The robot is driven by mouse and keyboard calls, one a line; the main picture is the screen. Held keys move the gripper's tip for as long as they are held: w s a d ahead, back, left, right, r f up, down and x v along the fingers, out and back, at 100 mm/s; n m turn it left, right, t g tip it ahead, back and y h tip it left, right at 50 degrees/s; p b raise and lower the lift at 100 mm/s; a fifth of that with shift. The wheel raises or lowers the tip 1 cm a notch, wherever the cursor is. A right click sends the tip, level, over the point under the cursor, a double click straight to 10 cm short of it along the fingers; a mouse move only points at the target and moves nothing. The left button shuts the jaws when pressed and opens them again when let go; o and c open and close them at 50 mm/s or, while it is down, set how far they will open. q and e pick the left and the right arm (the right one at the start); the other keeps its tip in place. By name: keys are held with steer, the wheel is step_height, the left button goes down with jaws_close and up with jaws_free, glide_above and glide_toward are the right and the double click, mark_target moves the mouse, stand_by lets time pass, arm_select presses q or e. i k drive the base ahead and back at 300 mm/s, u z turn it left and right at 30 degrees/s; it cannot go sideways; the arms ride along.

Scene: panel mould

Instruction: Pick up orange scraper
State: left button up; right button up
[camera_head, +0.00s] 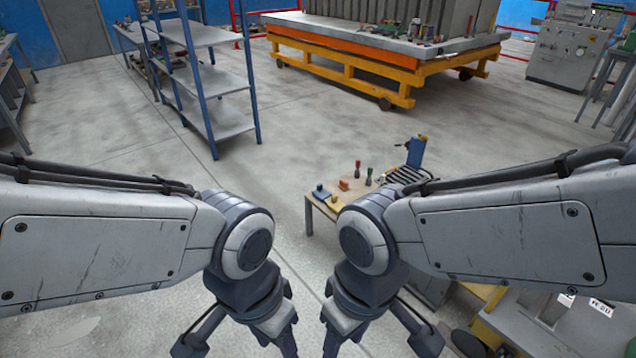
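No object can be clearly made out as the orange scraper. A small orange block-like thing (344,184) lies on the small wooden-topped table (328,205) ahead, too small to identify. Tiny tools (418,33) on the big mould table's near edge are also too small to tell apart. My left gripper (238,346) and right gripper (379,346) hang at the bottom of the picture, over the floor. Their fingers are spread apart, with nothing seen between them, and their tips lie near or past the bottom edge. Both are well away from the tools.
Red-topped (357,168) and green-topped (369,175) tools stand on the small table, beside a blue machine (417,150). The mould table (350,62) has a yellow frame. Blue-posted shelves (215,85) stand at left. A grey control cabinet (568,50) stands back right. Floor between is clear.

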mark_target(343, 185)
steer(key=u, duration=0.7)
steer(key=i, duration=2.7)
steer(key=z, duration=1)
steer(key=i, duration=0.8)
steer(key=z, duration=1.15)
steer(key=i, duration=0.35)
steer(key=z, duration=0.25)
